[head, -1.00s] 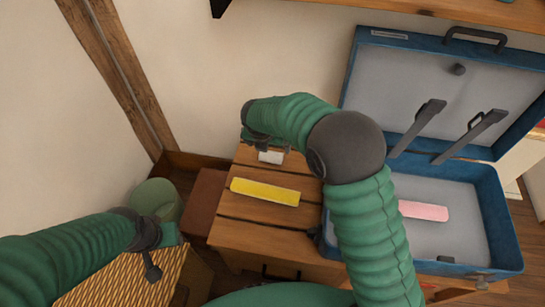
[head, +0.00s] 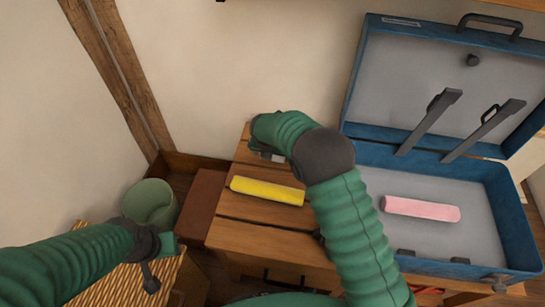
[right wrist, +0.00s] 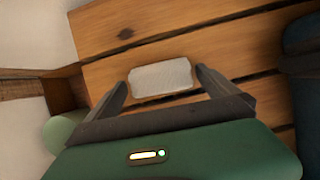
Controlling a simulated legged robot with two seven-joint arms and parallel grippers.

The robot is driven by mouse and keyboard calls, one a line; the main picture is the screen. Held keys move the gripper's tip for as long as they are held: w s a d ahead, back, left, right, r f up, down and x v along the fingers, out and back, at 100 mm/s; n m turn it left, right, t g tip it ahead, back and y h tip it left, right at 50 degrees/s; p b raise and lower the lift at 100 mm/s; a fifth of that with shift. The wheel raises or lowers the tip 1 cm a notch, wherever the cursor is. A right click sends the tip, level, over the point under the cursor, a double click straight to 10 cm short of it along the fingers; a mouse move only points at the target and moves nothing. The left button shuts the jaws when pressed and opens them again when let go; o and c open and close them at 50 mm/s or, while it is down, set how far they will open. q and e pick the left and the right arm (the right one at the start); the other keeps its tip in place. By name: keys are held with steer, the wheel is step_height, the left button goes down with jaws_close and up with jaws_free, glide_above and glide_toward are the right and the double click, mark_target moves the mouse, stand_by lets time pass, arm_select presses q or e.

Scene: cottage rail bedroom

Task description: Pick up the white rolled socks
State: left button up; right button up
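The white rolled socks (right wrist: 161,77) lie on the slatted wooden table (right wrist: 110,75). In the right wrist view they sit between the tips of my right gripper's open fingers (right wrist: 162,82), with a narrow gap at each end; I cannot tell whether the tips are level with them or above. In the head view only a pale sliver of the socks (head: 277,158) shows beneath my right gripper (head: 268,153); my arm hides the rest. My left gripper (head: 150,262) hangs at the lower left, away from the table, holding nothing visible; its finger opening is unclear.
A yellow roll (head: 267,191) lies on the table nearer me. An open blue suitcase (head: 512,215) at the right holds a pink roll (head: 421,208). A green round bin (head: 150,203) and a woven surface (head: 95,275) are at the left. The wall is close behind the table.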

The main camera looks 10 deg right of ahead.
steer(key=shift+d, duration=0.15)
steer(key=c, duration=1.3)
steer(key=shift+o, duration=0.2)
steer(key=shift+r, duration=0.1)
